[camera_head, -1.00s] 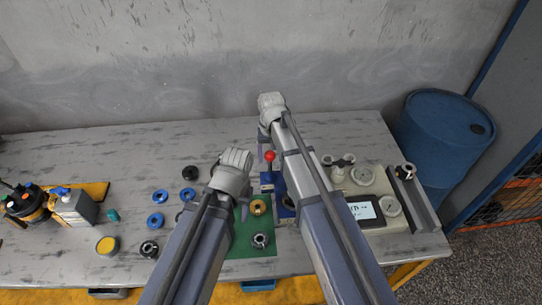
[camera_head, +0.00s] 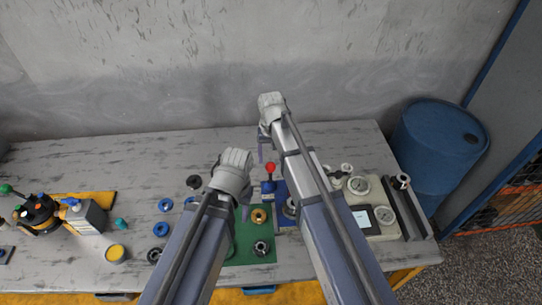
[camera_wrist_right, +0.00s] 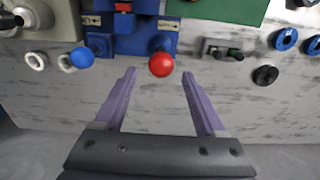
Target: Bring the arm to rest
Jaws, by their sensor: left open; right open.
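My left gripper (camera_head: 230,188) is over the left edge of the green mat (camera_head: 252,254) in the head view, fingers apart, with nothing seen in it. My right gripper (camera_head: 264,150) is farther back, above the rear of the table near a red ball knob (camera_head: 271,168). In the right wrist view my right gripper (camera_wrist_right: 158,72) has its two purple fingers wide apart. The red knob (camera_wrist_right: 161,64) shows between the fingertips, on a blue fixture (camera_wrist_right: 130,40) below and beyond them. No held object shows. My forearms hide part of the table's middle.
Blue rings (camera_head: 161,229) and dark round parts (camera_head: 194,182) lie left of the mat. A gauge unit (camera_head: 383,232) is at the right; a blue barrel (camera_head: 440,143) stands beyond the table.

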